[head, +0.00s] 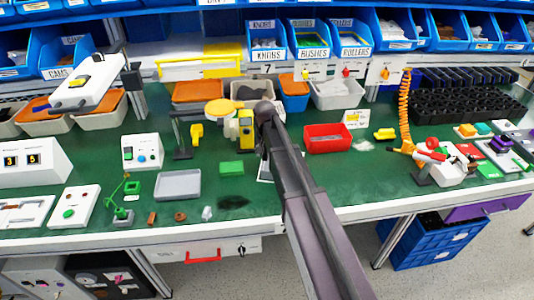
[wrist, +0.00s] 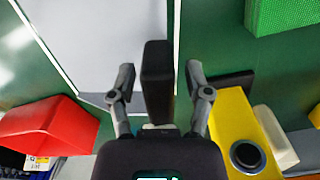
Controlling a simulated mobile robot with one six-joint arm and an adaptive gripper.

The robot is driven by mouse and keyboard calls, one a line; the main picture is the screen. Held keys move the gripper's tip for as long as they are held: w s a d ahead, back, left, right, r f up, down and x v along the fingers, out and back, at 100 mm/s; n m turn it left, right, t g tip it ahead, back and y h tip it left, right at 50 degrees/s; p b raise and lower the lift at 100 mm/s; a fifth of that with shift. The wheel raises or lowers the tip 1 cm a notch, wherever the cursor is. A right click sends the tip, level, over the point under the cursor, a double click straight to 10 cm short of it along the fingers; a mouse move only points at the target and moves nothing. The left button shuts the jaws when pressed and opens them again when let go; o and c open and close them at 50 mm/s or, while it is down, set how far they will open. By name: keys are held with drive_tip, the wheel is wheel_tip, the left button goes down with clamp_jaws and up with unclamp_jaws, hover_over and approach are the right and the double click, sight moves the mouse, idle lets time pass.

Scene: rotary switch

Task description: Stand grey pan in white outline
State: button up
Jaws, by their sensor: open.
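In the wrist view, a flat light grey thing, which looks like the grey pan (wrist: 98,45), lies with white lines of the outline (wrist: 48,55) along its left and right sides. A dark upright bar (wrist: 157,60), apparently its handle, stands between my fingers. My gripper (wrist: 161,85) is open, a finger on each side of the bar with gaps visible. In the head view, my arm hides most of this spot; only a white bit of the outline (head: 263,178) shows. The bar's lower end and the pan's near part are hidden by my gripper.
A yellow device (wrist: 240,135) stands close on one side, also in the head view (head: 246,130). A red bin (wrist: 45,125) is on the other side. A green block (wrist: 283,12) and a grey tray (head: 178,184) lie on the green bench.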

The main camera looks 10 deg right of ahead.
drive_tip(key=shift+r+p, duration=5.95)
drive_tip(key=shift+r, duration=0.1)
drive_tip(key=s+d+n, duration=0.1)
drive_tip(key=s+d, duration=0.2)
drive_tip(key=s, duration=0.8)
drive_tip(key=s+d+n, duration=0.2)
drive_tip(key=s+d, duration=0.1)
drive_tip(key=s, duration=0.9)
drive_tip(key=shift+d, duration=0.15)
drive_tip(key=shift+s, duration=0.1)
